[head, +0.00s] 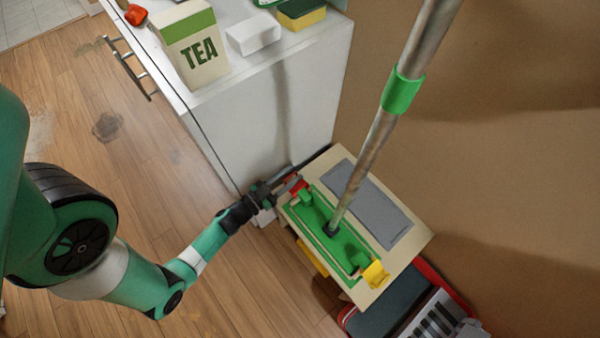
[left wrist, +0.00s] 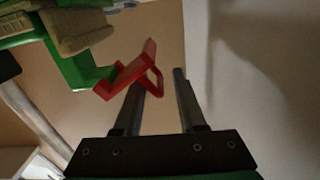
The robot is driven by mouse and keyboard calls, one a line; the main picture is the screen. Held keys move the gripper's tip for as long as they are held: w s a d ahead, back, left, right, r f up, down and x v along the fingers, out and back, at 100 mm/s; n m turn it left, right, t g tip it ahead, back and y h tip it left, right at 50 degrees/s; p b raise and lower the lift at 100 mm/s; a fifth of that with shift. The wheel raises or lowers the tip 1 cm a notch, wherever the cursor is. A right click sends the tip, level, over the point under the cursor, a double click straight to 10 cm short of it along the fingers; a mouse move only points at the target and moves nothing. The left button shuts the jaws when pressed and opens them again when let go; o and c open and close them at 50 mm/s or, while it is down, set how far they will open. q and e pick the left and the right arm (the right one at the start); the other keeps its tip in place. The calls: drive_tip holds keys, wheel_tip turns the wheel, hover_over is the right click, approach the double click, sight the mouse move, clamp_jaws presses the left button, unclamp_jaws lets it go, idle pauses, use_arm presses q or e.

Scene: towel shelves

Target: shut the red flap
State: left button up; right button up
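The red flap (head: 296,185) is at the left end of the green mop head (head: 318,226). In the left wrist view the red flap (left wrist: 128,72) sticks out at an angle from the green frame (left wrist: 75,62). My left gripper (head: 294,176) is at the red flap, between the mop head and the white cabinet. In the left wrist view its two fingers (left wrist: 162,82) stand apart with nothing clamped between them. The red flap overlaps the left finger; I cannot tell whether they touch. My right gripper is not in view.
The mop's pole (head: 375,150) rises from the mop head. A yellow flap (head: 376,274) is at its other end. The head lies on a pale board (head: 408,262) beside a grey pad (head: 368,205). A white cabinet (head: 250,125) with a tea box (head: 190,48) stands close behind.

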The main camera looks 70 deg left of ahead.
use_arm(q)
drive_tip(key=shift+s+d, duration=0.1)
drive_tip(key=shift+s, duration=0.2)
drive_tip(key=shift+c, duration=0.3)
clamp_jaws()
drive_tip(key=shift+f, duration=0.15)
drive_tip(key=shift+a+f+n+p, duration=0.1)
drive_tip(key=shift+f+n+p, duration=0.15)
drive_tip(key=shift+n, duration=0.25)
drive_tip(key=shift+a+f+n+p, duration=0.1)
drive_tip(key=shift+n+p, duration=0.2)
drive_tip(key=shift+n, duration=0.2)
drive_tip(key=shift+f+n, duration=0.45)
drive_tip(key=shift+n, duration=0.35)
drive_tip(key=f+n, duration=0.2)
drive_tip(key=n, duration=0.1)
drive_tip(key=shift+n, duration=0.3)
drive_tip(key=n, duration=0.2)
drive_tip(key=d+f+n, duration=0.1)
drive_tip(key=n, duration=0.1)
drive_tip(key=shift+w+f, duration=0.1)
drive_tip(key=shift+f, duration=0.2)
drive_tip(key=shift+f+n, duration=0.1)
drive_tip(key=shift+n, duration=0.2)
drive_tip(key=shift+f, duration=0.15)
